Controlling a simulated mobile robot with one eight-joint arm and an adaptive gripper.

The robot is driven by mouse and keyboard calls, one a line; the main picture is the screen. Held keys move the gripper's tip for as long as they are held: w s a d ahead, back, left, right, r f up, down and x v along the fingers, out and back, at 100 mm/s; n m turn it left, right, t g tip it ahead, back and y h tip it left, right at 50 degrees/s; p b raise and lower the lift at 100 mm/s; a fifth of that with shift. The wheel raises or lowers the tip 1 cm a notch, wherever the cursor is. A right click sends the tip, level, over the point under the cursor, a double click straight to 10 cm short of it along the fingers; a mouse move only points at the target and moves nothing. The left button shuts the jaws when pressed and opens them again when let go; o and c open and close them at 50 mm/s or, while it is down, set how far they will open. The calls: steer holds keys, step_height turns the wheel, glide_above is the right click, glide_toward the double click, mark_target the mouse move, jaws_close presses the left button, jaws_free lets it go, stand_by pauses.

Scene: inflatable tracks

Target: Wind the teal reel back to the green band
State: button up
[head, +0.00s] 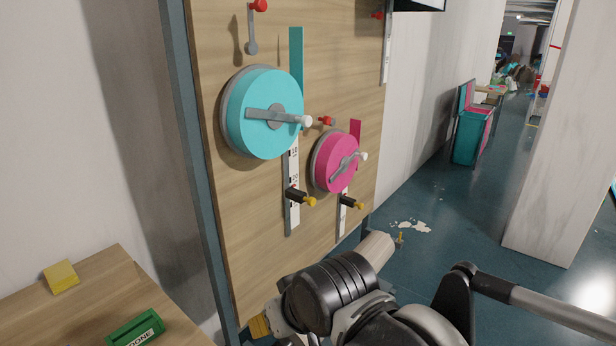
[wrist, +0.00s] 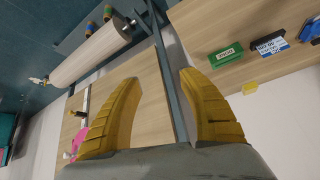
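The teal reel (head: 268,112) is mounted on an upright wooden board in the head view. Its grey crank (head: 268,116) points right and ends in a white knob (head: 307,121). A teal strip (head: 296,60) runs above it, and a white marked scale (head: 293,170) runs below. A black piece with a yellow knob (head: 297,196) sits at the scale. I cannot make out a green band. My gripper (wrist: 160,80) is open and empty in the wrist view. It is low by the board, well below the teal reel, and mostly hidden by my arm in the head view.
A smaller pink reel (head: 335,162) with its own crank is at lower right of the teal one. A wooden table (head: 60,310) at lower left holds a yellow block (head: 61,277) and green box (head: 136,330). A beige roll (wrist: 90,55) lies near my gripper.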

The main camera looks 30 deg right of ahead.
steer(key=w+d+r+m+y+p, duration=0.2)
steer(key=w+r+m+p, duration=0.3)
steer(key=w+r+m, duration=0.35)
steer(key=m+t+y+p, duration=0.2)
steer(key=m+t+p, duration=0.9)
steer(key=m, duration=1.1)
glide_toward(309, 121)
steer(key=p, duration=0.1)
steer(key=shift+g, duration=0.3)
steer(key=x, duration=1.1)
steer(key=shift+w+r+p, duration=0.15)
steer(key=shift+r+p, duration=0.05)
steer(key=shift+p, duration=0.15)
steer(key=shift+c, duration=0.6)
jaws_close()
